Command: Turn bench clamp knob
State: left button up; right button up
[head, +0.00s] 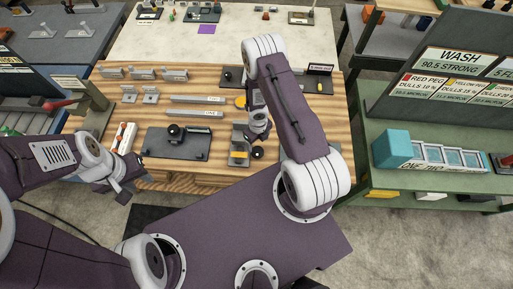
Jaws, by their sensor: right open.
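A grey upright block with a yellow lower part (239,158), which looks like the bench clamp, stands at the front edge of the wooden bench. A small black round knob (258,153) is just right of it. My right gripper (259,136) hangs from above close beside the block, just behind the knob in the picture; it is open. I cannot tell whether it touches anything, and its arm hides part of the bench. My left gripper (132,181) is off the bench's front left corner, apart from the clamp; its finger gap is unclear.
A dark plate with a black device (175,132) lies left of the block. Grey metal bars (195,113) and several brackets (142,73) lie behind. A red-and-white holder (124,138) stands at the left edge. A green side bench with a teal box (391,149) is at right.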

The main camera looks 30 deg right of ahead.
aim_at(258, 151)
notch_tip(258, 151, down, 9)
jog(key=b, duration=0.8)
jog(key=shift+b, duration=0.4)
jog(key=shift+r, duration=0.1)
jog(key=shift+c, duration=0.3)
jog(key=c, duration=1.3)
jog(key=shift+m, duration=0.4)
